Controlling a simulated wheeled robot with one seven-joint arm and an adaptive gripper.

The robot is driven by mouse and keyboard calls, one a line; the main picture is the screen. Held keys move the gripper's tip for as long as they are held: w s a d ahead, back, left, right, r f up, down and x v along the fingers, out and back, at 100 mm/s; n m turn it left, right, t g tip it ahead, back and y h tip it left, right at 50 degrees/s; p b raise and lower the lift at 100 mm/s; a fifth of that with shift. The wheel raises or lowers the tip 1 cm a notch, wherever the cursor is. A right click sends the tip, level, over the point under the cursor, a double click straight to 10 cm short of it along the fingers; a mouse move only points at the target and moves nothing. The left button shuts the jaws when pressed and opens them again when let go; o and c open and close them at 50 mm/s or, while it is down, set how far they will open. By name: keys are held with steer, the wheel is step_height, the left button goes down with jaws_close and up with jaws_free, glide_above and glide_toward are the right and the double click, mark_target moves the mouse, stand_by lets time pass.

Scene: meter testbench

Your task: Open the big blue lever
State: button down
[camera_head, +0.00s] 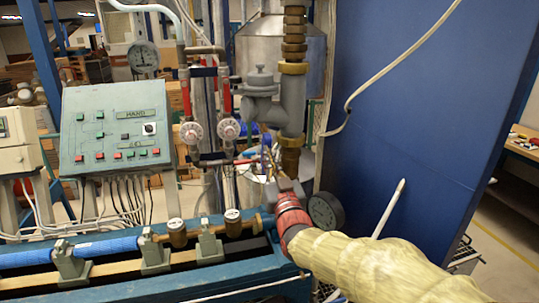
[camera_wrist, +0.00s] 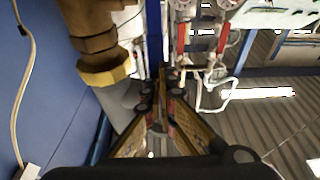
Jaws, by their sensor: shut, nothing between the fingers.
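My gripper (camera_head: 285,185) is at the end of my yellow-sleeved arm in the head view, just below the grey and brass vertical pipe (camera_head: 291,110). In the wrist view my gripper (camera_wrist: 161,85) has its fingers together and empty, close to the brass nut (camera_wrist: 103,73) of that pipe. A narrow upright blue strip (camera_wrist: 153,35) shows just beyond the fingertips in the wrist view. I cannot tell whether it is the big blue lever or a post. No blue lever stands out clearly in the head view, where my arm and gripper cover part of the pipework.
A large blue panel (camera_head: 420,100) stands to the right, with a pale cable. Two valves with round handwheels (camera_head: 191,132) and a pressure gauge (camera_head: 143,57) are left of the pipe. A control box (camera_head: 116,126) stands at the left, above a bench with a blue pipe (camera_head: 100,249).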

steer(key=shift+w+a+r+g+h+p, duration=0.2)
steer(key=shift+w+r+g+p, duration=0.3)
steer(key=shift+w, duration=0.2)
steer(key=shift+w+a+r+g+h+p, duration=0.1)
steer(key=shift+w+a+r+g+p, duration=0.1)
steer(key=shift+w+r+g+p, duration=0.4)
steer(key=shift+w+f, duration=0.15)
steer(key=shift+b, duration=0.3)
